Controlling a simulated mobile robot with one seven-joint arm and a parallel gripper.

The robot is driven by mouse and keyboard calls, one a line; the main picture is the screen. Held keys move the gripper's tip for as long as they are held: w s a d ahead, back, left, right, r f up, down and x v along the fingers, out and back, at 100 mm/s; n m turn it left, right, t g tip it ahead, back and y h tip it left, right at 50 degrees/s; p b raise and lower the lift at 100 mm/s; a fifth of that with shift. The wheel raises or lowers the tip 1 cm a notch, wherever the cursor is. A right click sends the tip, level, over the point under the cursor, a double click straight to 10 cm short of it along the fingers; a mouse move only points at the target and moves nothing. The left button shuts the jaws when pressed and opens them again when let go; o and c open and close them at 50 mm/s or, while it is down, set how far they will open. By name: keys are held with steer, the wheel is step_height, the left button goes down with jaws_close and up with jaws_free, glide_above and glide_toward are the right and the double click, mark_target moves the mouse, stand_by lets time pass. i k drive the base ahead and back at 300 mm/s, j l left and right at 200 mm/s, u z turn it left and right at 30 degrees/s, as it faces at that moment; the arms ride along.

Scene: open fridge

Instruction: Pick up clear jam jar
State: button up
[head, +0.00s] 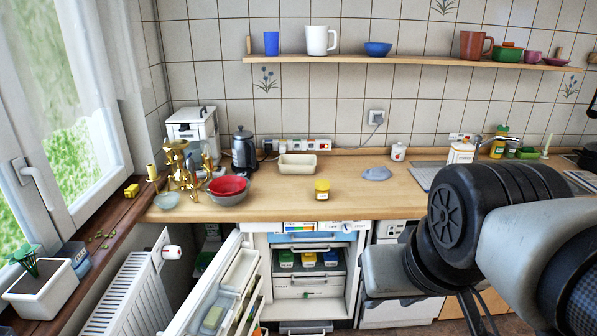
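I cannot pick out a clear jam jar for certain. A small jar with a yellow lid and yellow band (322,189) stands upright on the wooden counter (345,205). Inside the open fridge (356,265), small containers with green (286,258), yellow (308,259) and blue (330,258) tops stand on a shelf. My arm fills the lower right of the head view. Dark finger-like parts, perhaps my gripper (476,312), show at the bottom edge, away from the jar and the shelf. Their state is unclear, and my arm hides what lies behind it.
The open fridge door (238,262), with items in its racks, stands left of the fridge. A red bowl (228,185), kettle (243,150), cream tray (297,165) and grey cloth-like item (377,174) are on the counter. A mug shelf (420,60) hangs above.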

mark_target(319, 195)
steer(key=i+l, duration=0.15)
steer(key=i, duration=0.55)
steer(key=i+l, duration=0.15)
steer(key=i, duration=0.55)
steer(key=i+l, duration=0.2)
steer(key=i, duration=0.5)
